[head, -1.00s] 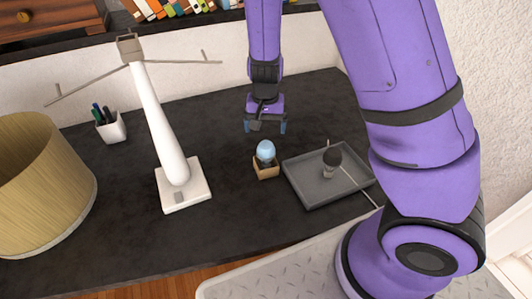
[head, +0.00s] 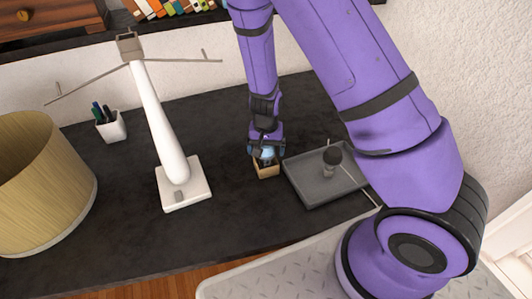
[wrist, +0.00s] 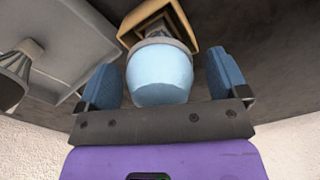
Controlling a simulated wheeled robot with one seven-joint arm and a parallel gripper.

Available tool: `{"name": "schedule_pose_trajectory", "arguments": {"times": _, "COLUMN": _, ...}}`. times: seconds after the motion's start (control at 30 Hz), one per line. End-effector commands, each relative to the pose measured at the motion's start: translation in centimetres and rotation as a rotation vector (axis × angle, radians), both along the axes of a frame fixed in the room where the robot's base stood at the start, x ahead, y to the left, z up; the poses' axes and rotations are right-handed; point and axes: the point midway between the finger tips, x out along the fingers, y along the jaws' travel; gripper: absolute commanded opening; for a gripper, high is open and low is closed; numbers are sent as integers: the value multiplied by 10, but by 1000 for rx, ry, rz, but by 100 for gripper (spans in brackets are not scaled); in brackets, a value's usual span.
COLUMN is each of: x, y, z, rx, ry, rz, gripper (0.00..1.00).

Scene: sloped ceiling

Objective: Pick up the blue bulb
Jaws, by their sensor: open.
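The light blue bulb (wrist: 160,76) sits upright in a small wooden holder (head: 266,170) on the dark desk. My gripper (head: 266,150) is at the bulb from above, and mostly hides it in the head view. In the wrist view, the two blue fingers of my gripper (wrist: 163,85) stand on either side of the bulb, with small gaps visible. The jaws are open. The wooden holder (wrist: 187,14) also shows in the wrist view, behind the bulb.
A grey tray (head: 310,190) with a dark bulb (head: 332,157) in it lies just right of the holder. A white stand (head: 168,130) with thin arms, a pen cup (head: 111,126) and a wooden lampshade-like drum (head: 40,185) are to the left. Desk between stand and holder is clear.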

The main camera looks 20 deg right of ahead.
Motion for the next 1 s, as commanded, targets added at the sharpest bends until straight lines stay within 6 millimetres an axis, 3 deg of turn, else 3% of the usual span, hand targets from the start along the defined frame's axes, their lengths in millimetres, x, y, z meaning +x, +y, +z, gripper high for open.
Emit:
{"name": "schedule_pose_trajectory", "arguments": {"times": 0.27, "x": 0, "y": 0, "z": -2, "rx": 0, "ry": 0, "rz": 0, "gripper": 90}}
{"name": "schedule_pose_trajectory", "arguments": {"times": 0.4, "x": 0, "y": 0, "z": -2, "rx": 0, "ry": 0, "rz": 0, "gripper": 58}}
{"name": "schedule_pose_trajectory", "arguments": {"times": 0.5, "x": 0, "y": 0, "z": -2, "rx": 0, "ry": 0, "rz": 0, "gripper": 39}}
{"name": "schedule_pose_trajectory", "arguments": {"times": 0.8, "x": 0, "y": 0, "z": 1, "rx": 0, "ry": -1, "rz": 1, "gripper": 39}}
{"name": "schedule_pose_trajectory", "arguments": {"times": 1.0, "x": 0, "y": 1, "z": 27, "rx": 0, "ry": -4, "rz": 4, "gripper": 39}}
